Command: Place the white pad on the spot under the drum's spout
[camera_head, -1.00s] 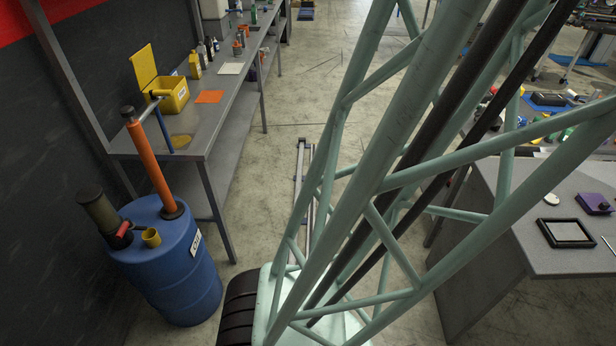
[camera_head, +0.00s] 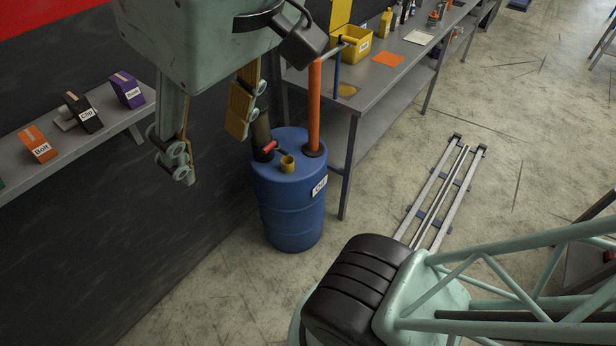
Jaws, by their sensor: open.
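A white pad (camera_head: 418,37) lies flat on the grey workbench (camera_head: 370,95), behind an orange pad (camera_head: 388,59). The blue drum (camera_head: 290,205) stands on the floor at the bench's near end, with an orange pump post (camera_head: 314,110) on top. A spout pipe runs from the post over the bench and ends in a blue nozzle (camera_head: 336,78). A yellowish spot (camera_head: 347,90) lies on the bench top by the nozzle. My gripper (camera_head: 209,150) is open and empty, at the upper left and close to the camera, apart from the pads. It partly covers the wall behind.
A yellow bin (camera_head: 352,46) and several bottles stand along the bench's wall side. A wall shelf (camera_head: 60,165) at left holds orange, black and purple labelled boxes. A metal rail (camera_head: 432,210) lies on the floor, with open floor to its right.

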